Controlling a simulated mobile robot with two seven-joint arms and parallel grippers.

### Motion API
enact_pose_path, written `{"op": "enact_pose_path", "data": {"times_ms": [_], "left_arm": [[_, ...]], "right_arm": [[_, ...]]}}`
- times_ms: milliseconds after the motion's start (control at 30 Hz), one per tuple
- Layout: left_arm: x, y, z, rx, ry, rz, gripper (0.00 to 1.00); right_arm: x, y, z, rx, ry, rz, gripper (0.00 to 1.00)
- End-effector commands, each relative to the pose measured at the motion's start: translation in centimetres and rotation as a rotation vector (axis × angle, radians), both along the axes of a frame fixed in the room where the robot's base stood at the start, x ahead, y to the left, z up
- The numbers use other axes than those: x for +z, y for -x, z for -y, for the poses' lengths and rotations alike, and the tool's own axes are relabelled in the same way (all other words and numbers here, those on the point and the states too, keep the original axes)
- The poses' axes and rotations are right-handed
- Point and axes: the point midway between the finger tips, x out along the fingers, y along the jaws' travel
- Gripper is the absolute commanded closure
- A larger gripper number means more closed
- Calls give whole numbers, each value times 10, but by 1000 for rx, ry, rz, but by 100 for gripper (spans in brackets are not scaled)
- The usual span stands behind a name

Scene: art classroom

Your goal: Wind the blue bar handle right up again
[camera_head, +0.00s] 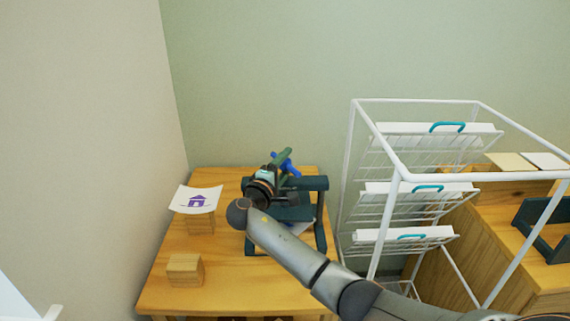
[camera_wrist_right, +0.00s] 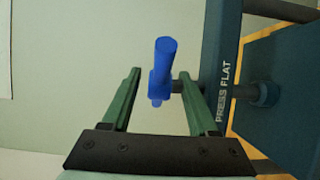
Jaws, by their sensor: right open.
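The blue bar handle (camera_head: 291,168) sits at the upper part of a dark teal press on the wooden table. In the right wrist view the bar (camera_wrist_right: 164,62) stands nearly upright on a dark shaft from the press side (camera_wrist_right: 222,80), which reads "PRESS FLAT". My right gripper (camera_head: 280,160) is at the handle, with its green fingers open. In the wrist view the bar's lower part lies between the right gripper's fingers (camera_wrist_right: 160,76), with a gap on either side. My right arm hides part of the press. My left gripper is not in view.
A white wire rack (camera_head: 400,180) with teal-handled trays stands close right of the press. Walls are behind and left.

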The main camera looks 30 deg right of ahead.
Motion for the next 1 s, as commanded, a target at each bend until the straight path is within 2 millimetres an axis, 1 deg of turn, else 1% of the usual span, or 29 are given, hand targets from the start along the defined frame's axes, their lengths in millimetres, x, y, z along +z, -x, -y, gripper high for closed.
{"op": "enact_pose_path", "data": {"times_ms": [100,633,1000], "left_arm": [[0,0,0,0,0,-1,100],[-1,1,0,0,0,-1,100],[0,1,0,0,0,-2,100]], "right_arm": [[0,0,0,0,1,1,40],[0,0,0,0,1,0,100],[0,0,-1,1,1,-1,100]]}}
